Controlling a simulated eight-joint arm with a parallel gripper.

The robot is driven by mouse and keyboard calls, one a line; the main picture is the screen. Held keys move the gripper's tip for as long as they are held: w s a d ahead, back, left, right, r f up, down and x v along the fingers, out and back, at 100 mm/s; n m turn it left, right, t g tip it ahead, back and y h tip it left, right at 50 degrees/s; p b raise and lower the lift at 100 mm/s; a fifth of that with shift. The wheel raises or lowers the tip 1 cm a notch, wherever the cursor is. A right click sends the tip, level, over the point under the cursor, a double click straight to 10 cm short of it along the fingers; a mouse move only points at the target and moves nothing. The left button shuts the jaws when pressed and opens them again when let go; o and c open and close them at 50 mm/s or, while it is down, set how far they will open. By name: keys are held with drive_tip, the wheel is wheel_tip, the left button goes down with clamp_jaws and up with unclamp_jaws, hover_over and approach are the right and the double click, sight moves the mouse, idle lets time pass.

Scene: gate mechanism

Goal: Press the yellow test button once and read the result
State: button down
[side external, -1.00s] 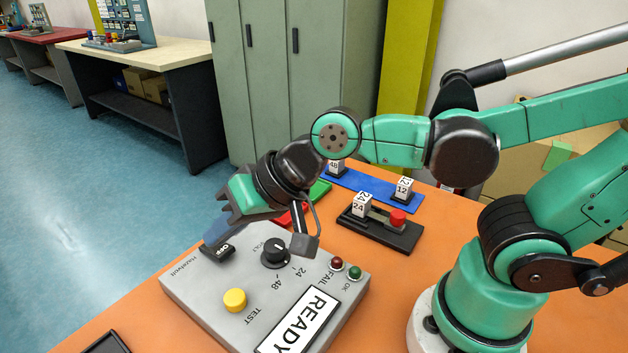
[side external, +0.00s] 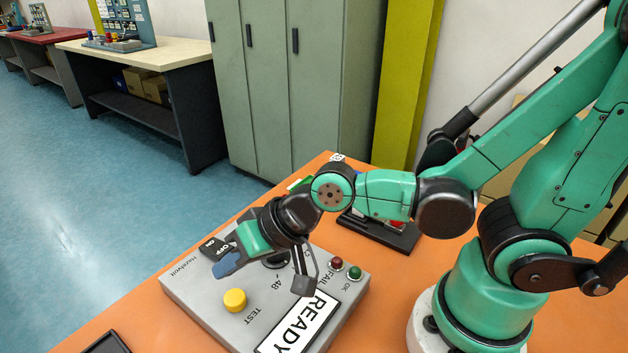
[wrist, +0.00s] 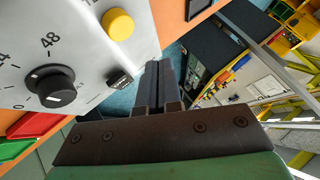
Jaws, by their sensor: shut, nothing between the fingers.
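The grey tester box (side external: 190,293) lies on the orange table. Its round yellow test button (side external: 235,300) is raised near the box's left front; it also shows at the top of the wrist view (wrist: 118,24). The display (side external: 300,325) reads READY. The red FAIL lamp (side external: 336,263) and green OK lamp (side external: 355,273) look unlit. My gripper (side external: 226,266) is shut and empty, just behind the button and over the switch side of the box, apart from the button. In the wrist view its fingers (wrist: 157,75) are together.
A black volt knob (wrist: 50,88) and a small black switch (wrist: 119,77) sit on the box near my fingers; my wrist mostly hides the knob in the side view. A black holder (side external: 385,235) stands behind the box, partly hidden. A dark tray (side external: 106,343) lies at front left.

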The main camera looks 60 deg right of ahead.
sight(240, 298)
drive_tip(key=shift+f, duration=1.55)
idle(1.4)
drive_tip(key=shift+r, duration=2.5)
drive_tip(key=shift+d, duration=0.1)
drive_tip(key=d+h, duration=0.1)
drive_tip(key=d, duration=0.1)
drive_tip(key=d+r+h, duration=0.1)
drive_tip(key=d, duration=0.2)
drive_tip(key=d+n+h, duration=0.1)
drive_tip(key=d, duration=0.2)
drive_tip(key=shift+w+r, duration=0.2)
drive_tip(key=shift+w, duration=0.05)
drive_tip(key=d, duration=0.1)
drive_tip(key=s+d+h, duration=0.1)
drive_tip(key=d, duration=0.1)
drive_tip(key=d+r+h, duration=0.1)
drive_tip(key=d, duration=0.1)
drive_tip(key=shift+s+d+n, duration=0.25)
drive_tip(key=shift+n, duration=0.15)
